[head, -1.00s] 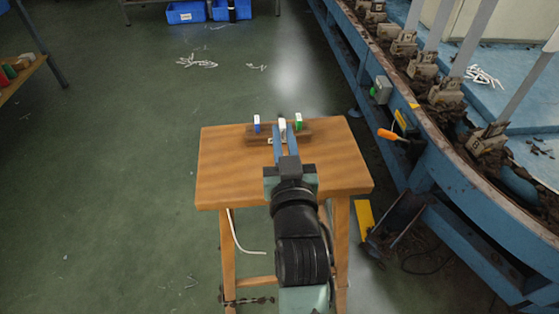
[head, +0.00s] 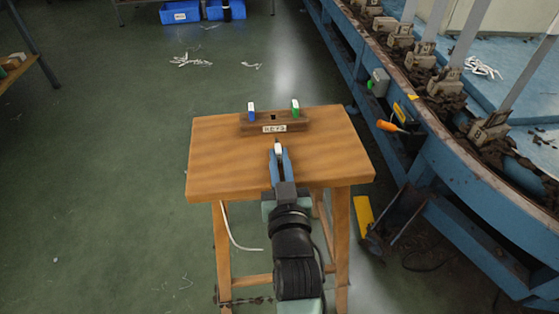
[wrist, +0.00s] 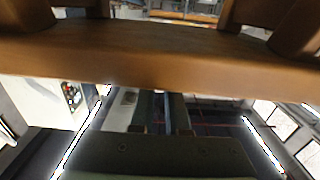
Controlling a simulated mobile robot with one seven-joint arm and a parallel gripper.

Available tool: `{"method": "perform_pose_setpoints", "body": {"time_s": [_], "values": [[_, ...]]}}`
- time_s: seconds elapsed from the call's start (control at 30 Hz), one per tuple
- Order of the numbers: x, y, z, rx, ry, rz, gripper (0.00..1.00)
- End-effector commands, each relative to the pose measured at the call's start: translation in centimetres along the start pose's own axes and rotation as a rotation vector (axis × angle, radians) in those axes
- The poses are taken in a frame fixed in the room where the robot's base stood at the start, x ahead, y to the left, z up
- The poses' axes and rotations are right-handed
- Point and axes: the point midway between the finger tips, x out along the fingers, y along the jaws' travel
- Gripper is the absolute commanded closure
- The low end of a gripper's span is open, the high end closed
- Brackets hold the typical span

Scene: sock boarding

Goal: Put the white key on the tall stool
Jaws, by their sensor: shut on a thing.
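My gripper (head: 279,154) is shut on the white key (head: 278,147), whose pale top shows between the blue fingertips in the head view. It holds the key over the front half of a wooden top with long legs and rungs, which looks like the tall stool (head: 225,160); no other stool is in view. I cannot tell whether the key touches the wood. In the wrist view the fingers (wrist: 157,112) show below a wooden edge, and the key cannot be made out.
A wooden key rack (head: 299,122) stands at the back of the top, with a blue-marked key (head: 251,110), a green-marked key (head: 295,108) and an empty middle slot. The wood left and right of my gripper is clear. A blue machine (head: 440,150) stands on the right.

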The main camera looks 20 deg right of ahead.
Motion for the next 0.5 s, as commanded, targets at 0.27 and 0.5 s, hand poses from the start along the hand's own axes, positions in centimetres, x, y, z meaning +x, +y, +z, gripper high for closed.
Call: {"method": "perform_pose_setpoints", "body": {"time_s": [0.27, 0.5], "values": [[0.01, 0.01, 0.26, 0.000, 0.000, 0.000, 0.69], [0.00, 0.01, 0.26, 0.000, 0.000, 0.000, 0.57]]}}
